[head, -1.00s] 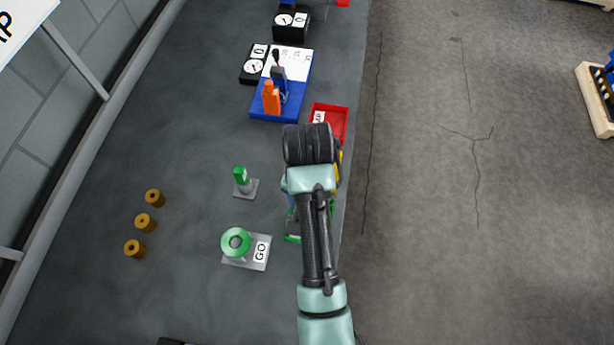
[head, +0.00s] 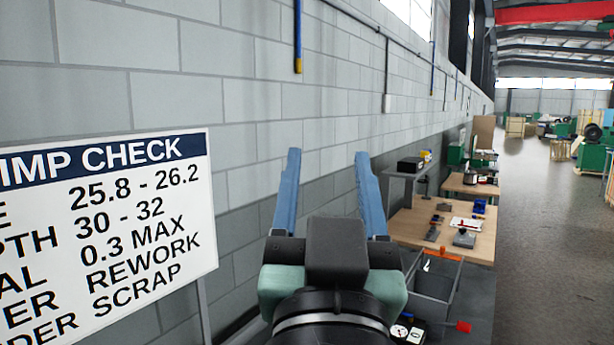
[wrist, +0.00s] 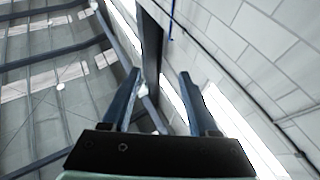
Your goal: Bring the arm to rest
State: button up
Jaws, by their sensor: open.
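My gripper (head: 328,180) is raised in front of the head camera. Its two blue fingers point up and stand apart with nothing between them. In the wrist view my gripper (wrist: 160,100) is also open and empty, with the roof and the upper wall beyond it. The arm below the gripper shows only in part.
A white sign (head: 100,235) headed with crimp check limits stands at the left by the block wall (head: 150,90). At the right are a grey bench with a dial gauge (head: 407,330) and wooden benches (head: 450,228) beyond.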

jog(key=s+a+r+n+t, duration=0.1)
jog(key=s+a+r+t, duration=0.1)
jog(key=s+r, duration=0.5)
jog(key=shift+s+r+t+y, duration=0.25)
jog(key=shift+t+y, duration=0.15)
jog(key=shift+t, duration=0.5)
notch_tip(320, 180, down, 8)
jog(key=b, duration=0.7)
jog(key=shift+b, duration=0.3)
jog(key=shift+w+r, duration=0.1)
